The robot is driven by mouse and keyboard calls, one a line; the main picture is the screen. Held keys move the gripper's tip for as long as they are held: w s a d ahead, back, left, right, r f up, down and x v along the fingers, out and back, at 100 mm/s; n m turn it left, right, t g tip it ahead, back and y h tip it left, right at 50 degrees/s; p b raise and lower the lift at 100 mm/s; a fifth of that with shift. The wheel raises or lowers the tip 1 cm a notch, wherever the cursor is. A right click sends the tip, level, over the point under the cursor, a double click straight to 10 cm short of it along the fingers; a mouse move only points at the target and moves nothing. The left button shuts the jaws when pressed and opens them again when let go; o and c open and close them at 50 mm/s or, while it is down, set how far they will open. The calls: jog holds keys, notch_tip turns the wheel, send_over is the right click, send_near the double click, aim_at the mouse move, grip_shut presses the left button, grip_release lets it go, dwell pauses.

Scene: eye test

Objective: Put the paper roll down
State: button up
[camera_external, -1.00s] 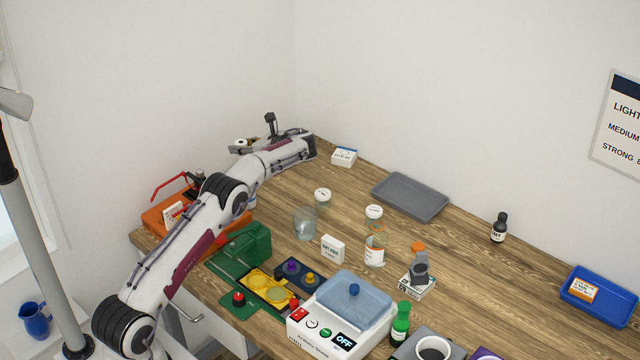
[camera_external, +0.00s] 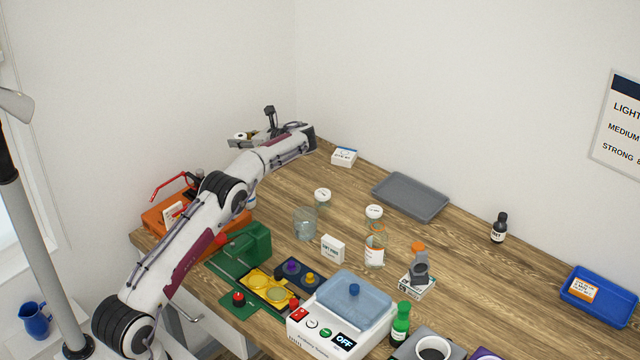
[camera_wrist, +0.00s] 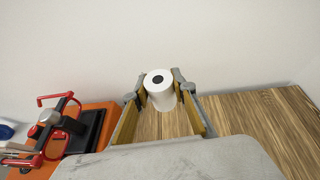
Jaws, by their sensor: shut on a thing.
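The white paper roll (camera_wrist: 160,98) with a dark core hole shows upright between the fingertips in the wrist view. My gripper (camera_wrist: 160,84) is shut on it, one finger on each side. In the outside view the paper roll (camera_external: 238,135) is small and partly hidden by my gripper (camera_external: 246,139), over the far left end of the wooden table (camera_external: 470,250). It looks raised above the tabletop; the exact gap is hard to tell.
A small white box (camera_external: 344,157) and a grey tray (camera_external: 410,196) lie to the right. Jars and a glass beaker (camera_external: 305,223) stand nearer. Bare wood lies between, with the wall close behind.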

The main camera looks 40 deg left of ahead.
aim_at(239, 137)
jog(key=shift+m+t, duration=0.5)
jog(key=shift+t, duration=0.1)
jog(key=r, duration=0.6)
jog(key=s+a+r, duration=0.1)
jog(key=r, duration=0.2)
jog(key=shift+r, duration=0.35)
jog(key=w+d+r+m+t+h, duration=0.2)
jog(key=w+d+r+m+t, duration=0.3)
jog(key=r+m+t, duration=0.15)
jog(key=d+f+m+t+h, duration=0.6)
jog(key=d+f+m, duration=0.1)
jog(key=d+f, duration=0.7)
notch_tip(239, 137, down, 3)
jog(key=shift+r, duration=0.15)
jog(key=shift+f, duration=3.15)
